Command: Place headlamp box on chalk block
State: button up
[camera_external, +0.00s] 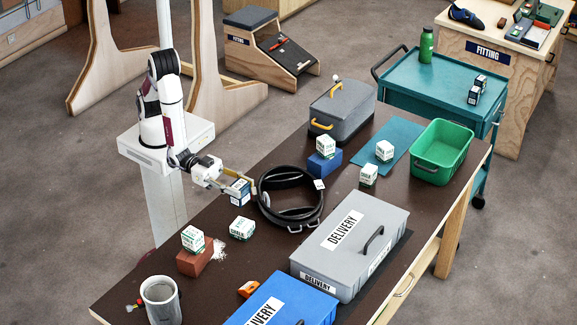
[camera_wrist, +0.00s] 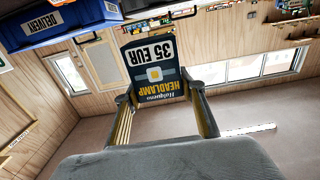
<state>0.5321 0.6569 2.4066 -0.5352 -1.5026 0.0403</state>
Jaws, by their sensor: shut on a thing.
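My gripper (camera_external: 230,186) is shut on the dark blue headlamp box (camera_external: 239,193) and holds it above the near left part of the table. In the wrist view the headlamp box (camera_wrist: 157,70) sits between my two fingertips (camera_wrist: 166,100), its "HEADLAMP" and "35 EUR" print upside down. Several white cubes with green print look like chalk blocks; their print is too small to read surely. One white cube (camera_external: 193,239) stands on a red brick, another (camera_external: 242,229) on the bare table below my gripper. A third (camera_external: 326,146) stands on a blue block, and others (camera_external: 369,174) stand farther right.
A coiled black belt (camera_external: 290,204) lies right beside the held box. A grey delivery case (camera_external: 349,243), a blue delivery case (camera_external: 284,304) and a grey mug (camera_external: 160,300) stand nearer the front. The red brick (camera_external: 195,260) has white powder beside it. A green bin (camera_external: 440,151) stands far right.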

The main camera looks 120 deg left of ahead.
aim_at(239, 201)
jog(key=shift+f, duration=0.1)
dwell(0.3)
jog(key=shift+f, duration=2.85)
jog(key=shift+f, duration=0.1)
jog(key=shift+f, duration=1.95)
jog(key=shift+f, duration=0.2)
jog(key=o, duration=1.2)
jog(key=shift+r, duration=0.15)
jog(key=shift+s, duration=3.8)
